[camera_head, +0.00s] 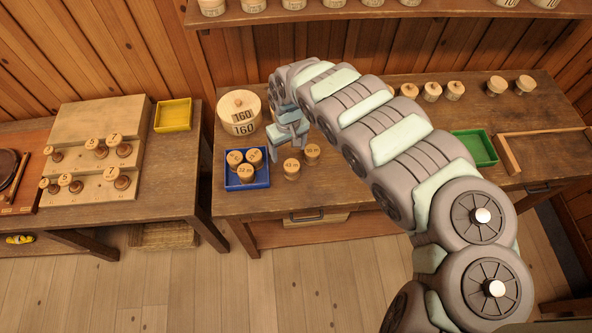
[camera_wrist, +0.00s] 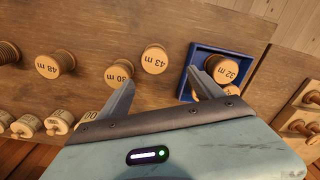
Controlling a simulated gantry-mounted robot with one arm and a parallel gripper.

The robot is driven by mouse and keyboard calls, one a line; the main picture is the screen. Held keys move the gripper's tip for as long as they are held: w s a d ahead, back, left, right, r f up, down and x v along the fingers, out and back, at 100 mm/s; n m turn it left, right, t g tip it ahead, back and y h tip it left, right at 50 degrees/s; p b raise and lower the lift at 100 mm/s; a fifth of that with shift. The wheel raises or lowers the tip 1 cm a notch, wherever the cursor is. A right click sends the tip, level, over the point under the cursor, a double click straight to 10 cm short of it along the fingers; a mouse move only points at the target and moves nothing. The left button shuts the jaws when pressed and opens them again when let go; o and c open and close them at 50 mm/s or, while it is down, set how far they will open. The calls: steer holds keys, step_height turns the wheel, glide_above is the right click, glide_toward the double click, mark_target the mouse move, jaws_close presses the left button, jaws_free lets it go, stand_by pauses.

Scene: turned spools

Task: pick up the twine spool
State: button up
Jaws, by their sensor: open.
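Several turned wooden spools with metre labels stand on the workbench; I cannot tell which one is the twine spool. The 43 m spool (camera_head: 291,168) stands right of the blue tray (camera_head: 233,186), and it also shows in the wrist view (camera_wrist: 154,59). The 30 m spool (camera_wrist: 120,72) stands close by. The 32 m spool (camera_head: 246,172) and other spools are in the blue tray. A 48 m spool (camera_wrist: 55,64) stands farther left in the wrist view. My gripper (camera_head: 288,147) is open and empty above the bench near these spools; its fingers (camera_wrist: 163,88) are apart.
A round 160 container (camera_head: 239,108) stands behind the blue tray. A green tray (camera_head: 476,147) is on the right. A stepped board (camera_head: 95,140) with several spools and a yellow tray (camera_head: 173,114) are on the left bench. My arm hides part of the bench.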

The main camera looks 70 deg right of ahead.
mark_target(291, 165)
steer(key=f, duration=0.2)
steer(key=s+f, duration=0.1)
steer(key=f, duration=0.1)
steer(key=shift+s+a+f+b, duration=0.1)
steer(key=shift+s+f+b, duration=0.05)
steer(key=shift+f+b, duration=0.15)
steer(key=shift+f, duration=0.55)
steer(key=f, duration=0.4)
steer(key=shift+w, duration=0.25)
steer(key=shift+s+f, duration=0.1)
steer(key=shift+f, duration=0.5)
steer(key=shift+d, duration=0.2)
steer(key=shift+c, duration=0.6)
steer(key=shift+r, duration=0.1)
steer(key=c, duration=1.4)
